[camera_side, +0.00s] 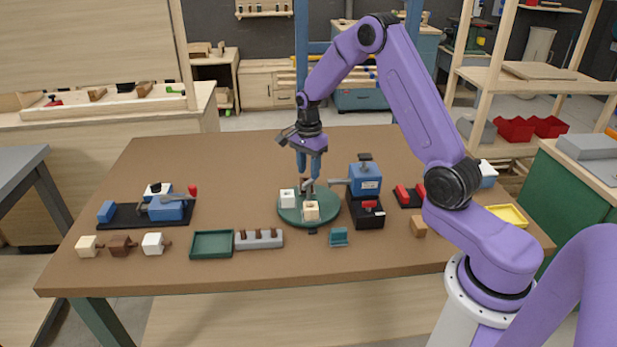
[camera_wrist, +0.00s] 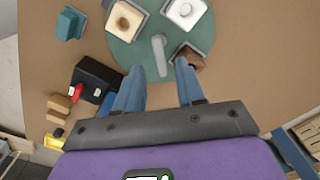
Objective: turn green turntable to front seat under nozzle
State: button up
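The round green turntable (camera_side: 329,207) lies on the brown table, and it also fills the upper part of the wrist view (camera_wrist: 136,52). It carries a white piece (camera_side: 287,198), a tan piece (camera_side: 311,210) and a dark brown piece (camera_wrist: 188,57) in grey seats. A grey upright peg or handle (camera_wrist: 158,52) stands near its middle. The blue machine (camera_side: 365,179), with a grey nozzle arm (camera_side: 340,182) reaching left over the turntable's edge, stands on a black base at its right. My gripper (camera_side: 308,178) is open and empty above the turntable, its blue fingers (camera_wrist: 160,90) spread apart, pointing down near the handle.
A green tray (camera_side: 212,245), a grey pegged rack (camera_side: 258,239) and several small blocks line the front. A teal holder (camera_side: 339,237) sits before the turntable; a yellow tray (camera_side: 508,215) is at right.

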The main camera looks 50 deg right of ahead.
aim_at(309, 181)
jog(key=shift+f, duration=1.7)
grip_shut()
